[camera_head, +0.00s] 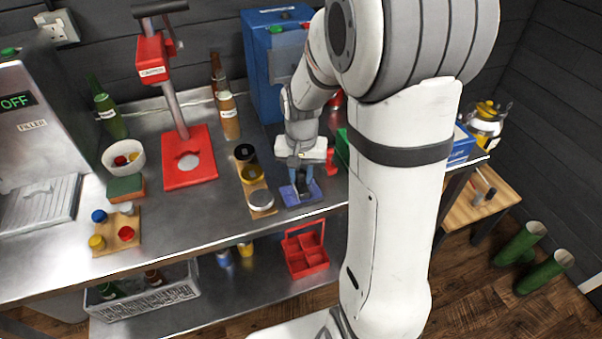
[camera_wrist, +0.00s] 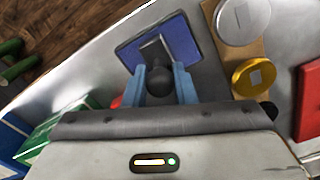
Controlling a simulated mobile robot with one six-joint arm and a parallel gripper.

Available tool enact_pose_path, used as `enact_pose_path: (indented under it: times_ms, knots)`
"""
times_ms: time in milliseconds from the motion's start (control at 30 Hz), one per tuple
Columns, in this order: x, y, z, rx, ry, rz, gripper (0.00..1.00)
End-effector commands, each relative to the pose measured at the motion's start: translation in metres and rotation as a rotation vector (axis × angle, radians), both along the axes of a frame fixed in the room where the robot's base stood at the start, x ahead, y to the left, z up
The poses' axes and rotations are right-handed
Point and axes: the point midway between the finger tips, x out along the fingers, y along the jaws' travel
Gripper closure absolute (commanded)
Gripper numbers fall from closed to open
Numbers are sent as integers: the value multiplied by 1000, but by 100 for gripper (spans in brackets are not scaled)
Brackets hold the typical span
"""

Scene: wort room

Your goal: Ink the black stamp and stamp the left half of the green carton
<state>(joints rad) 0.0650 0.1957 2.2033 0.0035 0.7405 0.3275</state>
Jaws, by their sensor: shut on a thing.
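My gripper (camera_head: 299,188) points down over the blue ink pad (camera_head: 317,193), with its light blue fingers shut on the black stamp (camera_wrist: 159,78). In the wrist view, the stamp's round dark knob sits between the fingers (camera_wrist: 163,86) and its grey base lies over the ink pad (camera_wrist: 184,38). The base looks on or just above the pad; I cannot tell whether it touches. The green carton (camera_head: 342,147) is mostly hidden behind my arm in the head view. In the wrist view a green box with white marks (camera_wrist: 62,128), likely this carton, is at lower left.
A wooden board with a silver-lidded tin (camera_head: 261,200), a yellow tin (camera_head: 252,174) and a black tin stands left of the pad. A red object (camera_head: 332,160) is close behind it. A red press (camera_head: 190,172) and bottles stand further left. The bench's front edge is near.

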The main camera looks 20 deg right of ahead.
Motion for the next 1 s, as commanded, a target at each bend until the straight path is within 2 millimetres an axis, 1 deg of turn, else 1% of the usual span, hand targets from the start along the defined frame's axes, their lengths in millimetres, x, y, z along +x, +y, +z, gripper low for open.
enact_pose_path:
  times_ms: [533, 667, 1000]
  knots:
    - [-1, 0, 0, 1, 4, 0, 90]
    - [-1, 0, 8, 0, 2, 0, 90]
    - [-1, 0, 37, 0, 2, 0, 90]
